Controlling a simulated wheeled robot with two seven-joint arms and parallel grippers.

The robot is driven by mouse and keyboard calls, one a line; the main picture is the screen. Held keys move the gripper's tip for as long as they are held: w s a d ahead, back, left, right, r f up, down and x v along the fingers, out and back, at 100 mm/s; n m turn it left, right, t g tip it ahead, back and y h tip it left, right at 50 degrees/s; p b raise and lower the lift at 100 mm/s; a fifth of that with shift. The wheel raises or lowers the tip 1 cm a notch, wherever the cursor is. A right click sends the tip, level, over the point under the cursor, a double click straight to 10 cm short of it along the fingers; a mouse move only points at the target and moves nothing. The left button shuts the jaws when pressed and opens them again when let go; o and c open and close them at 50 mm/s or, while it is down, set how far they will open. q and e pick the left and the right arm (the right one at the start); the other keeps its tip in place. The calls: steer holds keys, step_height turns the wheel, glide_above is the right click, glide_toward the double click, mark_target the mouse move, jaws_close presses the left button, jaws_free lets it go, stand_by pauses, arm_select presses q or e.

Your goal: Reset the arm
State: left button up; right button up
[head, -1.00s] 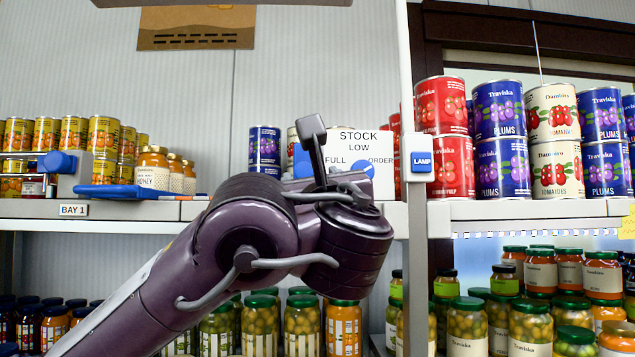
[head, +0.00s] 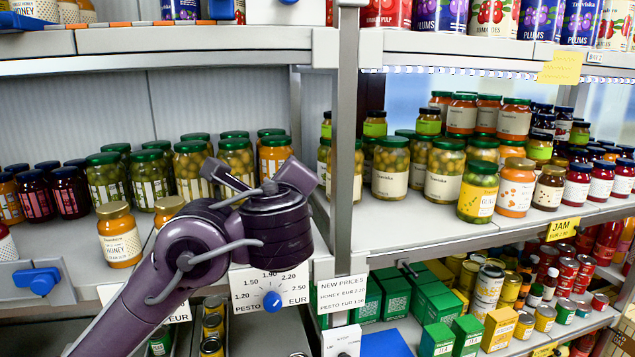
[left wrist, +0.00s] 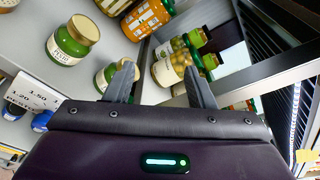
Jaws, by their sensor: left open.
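My left arm, dark purple, comes in from the lower left in the head view. Its gripper (head: 262,184) is in front of the middle shelf, near the upright post, at the height of the jars. In the left wrist view the two grey fingers of my left gripper (left wrist: 160,84) are spread apart with nothing between them. Jars stand on the shelf beyond the fingertips. My right gripper does not show in either view.
A shelf upright (head: 346,150) stands just right of my left gripper. A honey jar (head: 119,236) and green-lidded jars (head: 238,160) stand behind the arm. A price dial (head: 272,301) is on the shelf edge below. A blue-knobbed control (head: 38,281) is at left.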

arm_select(q)
steer(key=s+a+f+n+g+h, duration=0.15)
steer(key=s+f+n+g, duration=0.35)
steer(key=f, duration=0.8)
steer(key=s+a+f+n+g+h, duration=0.15)
steer(key=s+f+n, duration=0.35)
steer(key=f, duration=0.8)
steer(key=s+a+f+n+g+y, duration=0.1)
steer(key=s+a+f+n+g, duration=0.2)
steer(key=s+a+f+n, duration=0.4)
steer(key=s+a+f+n+g, duration=0.3)
steer(key=s+f+n, duration=0.3)
steer(key=s+f, duration=0.4)
steer(key=s+f+g+b, duration=0.1)
steer(key=s+f+b, duration=0.1)
steer(key=f, duration=1.5)
steer(key=s+f+g+b, duration=0.1)
steer(key=s+f+b, duration=0.1)
steer(key=f, duration=1.5)
steer(key=s+a+f+b, duration=0.1)
steer(key=s+a+f, duration=0.1)
steer(key=s+f, duration=0.7)
steer(key=s+a+f+b, duration=0.1)
steer(key=s+a+f, duration=0.1)
steer(key=s+f, duration=0.8)
steer(key=shift+f+m+g, duration=0.3)
steer(key=shift+f+g, duration=0.15)
steer(key=shift+f, duration=0.05)
